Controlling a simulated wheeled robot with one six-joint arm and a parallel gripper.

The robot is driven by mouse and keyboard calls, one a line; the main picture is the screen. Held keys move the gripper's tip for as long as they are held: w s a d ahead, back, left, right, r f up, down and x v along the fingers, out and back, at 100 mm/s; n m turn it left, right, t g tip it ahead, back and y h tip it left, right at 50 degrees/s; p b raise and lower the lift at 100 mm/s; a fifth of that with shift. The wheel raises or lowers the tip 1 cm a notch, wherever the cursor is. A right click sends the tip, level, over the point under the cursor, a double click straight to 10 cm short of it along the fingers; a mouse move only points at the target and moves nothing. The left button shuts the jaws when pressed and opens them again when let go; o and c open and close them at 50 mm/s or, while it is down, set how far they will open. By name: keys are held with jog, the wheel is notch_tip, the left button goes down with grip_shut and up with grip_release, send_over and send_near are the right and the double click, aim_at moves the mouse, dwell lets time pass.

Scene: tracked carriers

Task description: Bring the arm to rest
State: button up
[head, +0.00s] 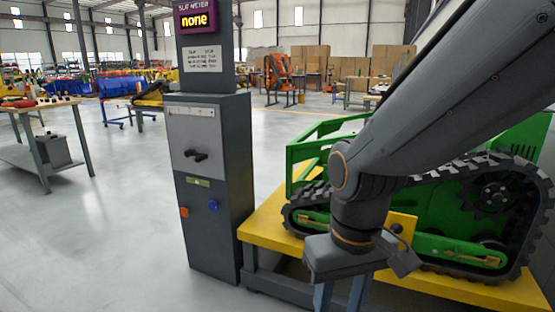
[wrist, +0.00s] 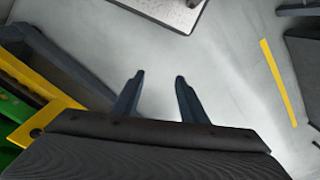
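My arm reaches in from the upper right of the head view and bends down in front of a green tracked carrier (head: 455,243). My gripper (wrist: 160,76) points downward in the wrist view, with its two fingers apart and only grey floor between them. In the head view the gripper (head: 338,298) shows at the bottom edge, its fingertips cut off. It hangs in front of the yellow platform (head: 265,225) that bears the carrier. Part of the carrier and its black track is hidden behind my arm.
A grey cabinet (head: 207,150) with knobs and a sign reading "none" (head: 197,18) stands left of the platform. A workbench (head: 42,104) stands at the far left. The floor (head: 120,220) between them is clear. A yellow floor line (wrist: 279,82) shows in the wrist view.

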jog(key=s+d+r+m+p, duration=0.1)
jog(key=d+r+m+p, duration=0.2)
jog(key=d+r+p, duration=0.6)
jog(key=r+p, duration=0.2)
jog(key=p, duration=0.5)
jog(key=shift+d, duration=0.15)
jog(key=shift+c, duration=0.9)
jog(key=shift+f, duration=0.1)
